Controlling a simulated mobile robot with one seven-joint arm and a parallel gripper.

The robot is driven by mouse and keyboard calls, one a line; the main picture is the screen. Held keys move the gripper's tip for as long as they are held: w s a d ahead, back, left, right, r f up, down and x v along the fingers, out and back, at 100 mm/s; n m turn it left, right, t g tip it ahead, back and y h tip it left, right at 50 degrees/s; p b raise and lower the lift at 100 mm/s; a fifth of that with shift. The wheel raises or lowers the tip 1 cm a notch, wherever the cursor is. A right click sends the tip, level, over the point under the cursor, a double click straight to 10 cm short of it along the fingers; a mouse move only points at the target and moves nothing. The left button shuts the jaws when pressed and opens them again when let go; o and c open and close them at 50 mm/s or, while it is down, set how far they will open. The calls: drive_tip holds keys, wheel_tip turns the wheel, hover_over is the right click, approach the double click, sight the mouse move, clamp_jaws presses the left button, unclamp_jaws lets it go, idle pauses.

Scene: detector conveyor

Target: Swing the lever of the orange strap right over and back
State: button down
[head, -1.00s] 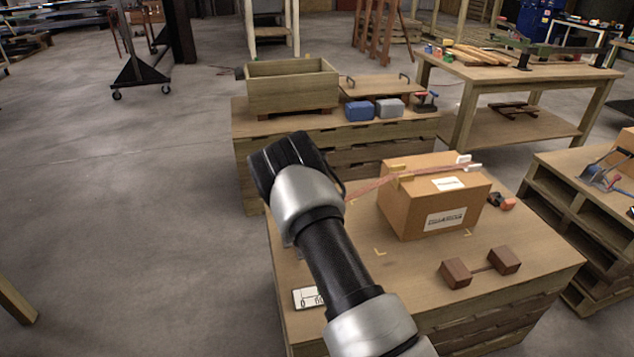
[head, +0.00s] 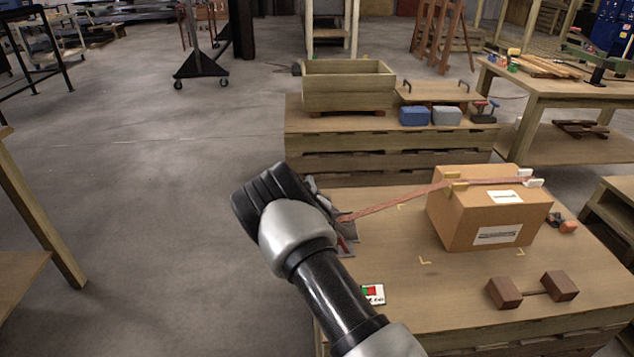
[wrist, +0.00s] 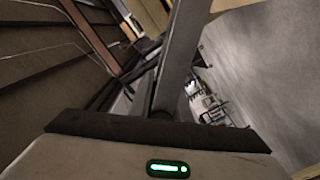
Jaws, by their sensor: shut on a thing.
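The orange strap (head: 395,203) runs from the top of the cardboard box (head: 470,222) down to the left, to grey metal parts (head: 347,228) at the table's left edge. My gripper (head: 333,217) is at these parts, mostly hidden behind my wrist in the head view. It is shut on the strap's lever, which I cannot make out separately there. In the wrist view a grey bar (wrist: 183,55) rises from my gripper, and a reddish strip (wrist: 90,38) runs to its left. I cannot tell whether the bar is the lever or a finger.
A card with red and green marks (head: 372,293) lies near my forearm. A brown two-block piece (head: 533,290) lies at the table's front, and a black and orange tool (head: 562,223) right of the box. A wooden crate (head: 348,88) stands behind.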

drive_tip(key=shift+a+f, duration=0.75)
drive_tip(key=shift+a, duration=0.1)
drive_tip(key=shift+f, duration=0.1)
drive_tip(key=c, duration=1.6)
unclamp_jaws()
drive_tip(key=shift+d, duration=0.1)
drive_tip(key=shift+c, duration=0.2)
drive_tip(key=s+p, duration=0.3)
drive_tip(key=s, duration=1.4)
drive_tip(key=shift+s, duration=0.2)
